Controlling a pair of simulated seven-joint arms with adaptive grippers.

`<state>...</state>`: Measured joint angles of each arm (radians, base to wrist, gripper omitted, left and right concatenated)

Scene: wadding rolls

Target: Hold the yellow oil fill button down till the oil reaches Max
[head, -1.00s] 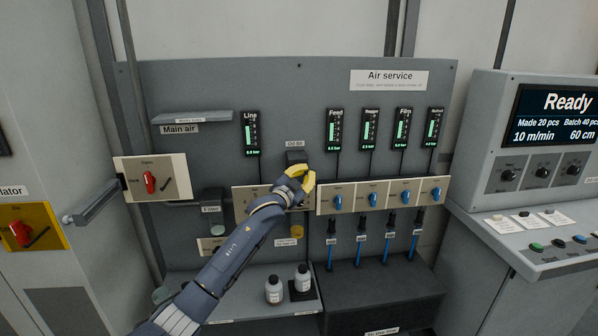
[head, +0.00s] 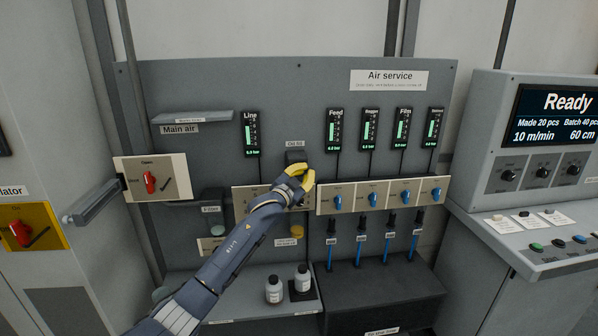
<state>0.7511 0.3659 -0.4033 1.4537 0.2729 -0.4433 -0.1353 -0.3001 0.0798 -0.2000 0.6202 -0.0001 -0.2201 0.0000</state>
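My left gripper (head: 300,177), with yellow fingers, is in front of the panel just below the "Oil fill" label (head: 295,143). Its fingers overlap the lower part of a dark block (head: 296,156) under that label. I cannot tell whether they touch it, or whether they are open or shut. The yellow oil fill button is not distinguishable; the gripper may hide it. A yellow-amber bowl (head: 297,231) shows below the gripper. The oil level and the Max mark are too small or hidden to read. My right gripper is not in view.
Blue valve knobs (head: 372,199) sit close to the right of the gripper. A red main air handle (head: 150,182) is at the left. Two white bottles (head: 274,289) stand on the shelf below. The control console (head: 540,180) is at the far right.

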